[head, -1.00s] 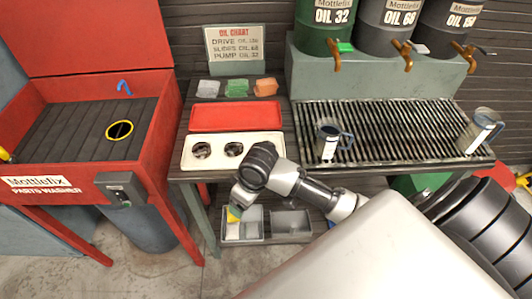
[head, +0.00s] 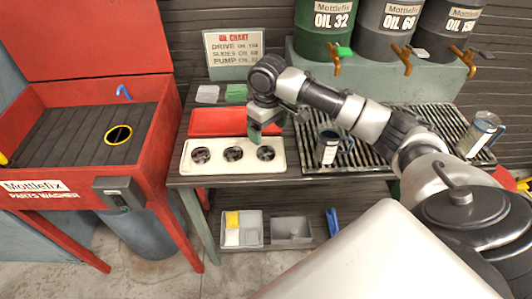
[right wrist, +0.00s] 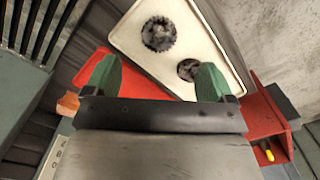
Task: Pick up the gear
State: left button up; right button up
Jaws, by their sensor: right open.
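Three dark toothed gears lie on a cream tray (head: 190,170) on the bench: a left gear (head: 200,155), a middle gear (head: 233,154) and a right gear (head: 266,154). My right gripper (head: 256,135) hangs over the tray's right back part, just behind the right gear in the head view, pointing down. One gear (right wrist: 159,33) lies beyond the fingertips there; another gear (right wrist: 188,69) is partly hidden by the right finger. My left gripper is out of view.
A red tray (head: 212,122) lies behind the cream tray. A metal jug (head: 328,150) stands on the grating to the right. The red parts washer (head: 75,195) is at the left. Bins (head: 241,215) sit on the lower shelf. Oil drums (head: 325,25) stand behind.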

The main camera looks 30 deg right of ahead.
aim_at(265, 148)
notch_tip(265, 148, down, 4)
jog(key=shift+r, duration=0.2)
jog(key=shift+w+f, duration=0.2)
jog(key=shift+f, duration=0.7)
jog(key=shift+w+f, duration=0.15)
jog(key=shift+f, duration=0.75)
jog(key=shift+w+f, duration=0.2)
jog(key=shift+f, duration=0.7)
jog(key=c, duration=1.1)
jog(key=shift+c, duration=0.2)
jog(key=shift+r, duration=0.2)
